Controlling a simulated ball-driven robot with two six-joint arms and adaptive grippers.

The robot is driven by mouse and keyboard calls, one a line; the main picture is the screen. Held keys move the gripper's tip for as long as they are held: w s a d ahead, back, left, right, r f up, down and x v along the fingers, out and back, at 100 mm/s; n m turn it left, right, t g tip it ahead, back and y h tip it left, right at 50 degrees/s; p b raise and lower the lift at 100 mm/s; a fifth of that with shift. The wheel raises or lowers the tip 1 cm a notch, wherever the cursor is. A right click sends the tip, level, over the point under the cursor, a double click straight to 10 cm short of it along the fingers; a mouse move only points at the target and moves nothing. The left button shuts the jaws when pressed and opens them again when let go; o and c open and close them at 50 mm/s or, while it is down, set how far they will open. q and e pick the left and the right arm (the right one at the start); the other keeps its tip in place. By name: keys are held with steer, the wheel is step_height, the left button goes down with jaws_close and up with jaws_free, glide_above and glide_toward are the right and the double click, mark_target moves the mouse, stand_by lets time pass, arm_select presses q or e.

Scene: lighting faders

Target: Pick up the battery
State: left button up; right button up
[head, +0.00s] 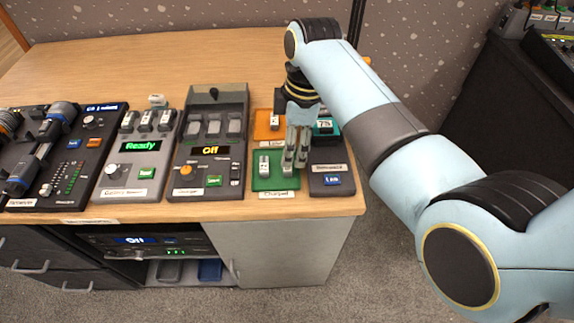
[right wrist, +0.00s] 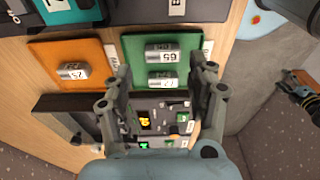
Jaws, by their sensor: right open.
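Two grey batteries, one marked 65 (right wrist: 162,53) and one nearer my fingers (right wrist: 163,79), lie on the green mat (right wrist: 195,45) in the right wrist view. In the head view, one battery (head: 264,166) shows on that mat, left of my fingers. A third battery (right wrist: 73,70) lies on the orange mat (right wrist: 100,50). My right gripper (head: 294,160) is open over the green mat; its fingers (right wrist: 163,72) stand apart on either side of the nearer battery in the wrist picture. I cannot tell whether they touch it. The fingers hide part of the mat in the head view.
A teal mat (head: 326,128) with another battery is behind a dark panel with a blue button (head: 332,181). The Off charger (head: 208,165) and Ready charger (head: 140,160), each with batteries at the back, stand left of the green mat. The desk's front edge is close.

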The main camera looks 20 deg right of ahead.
steer(key=f, duration=0.2)
steer(key=a+f, duration=0.1)
steer(key=f, duration=0.2)
steer(key=shift+b, duration=0.35)
steer(key=c, duration=0.9)
steer(key=shift+r, duration=0.1)
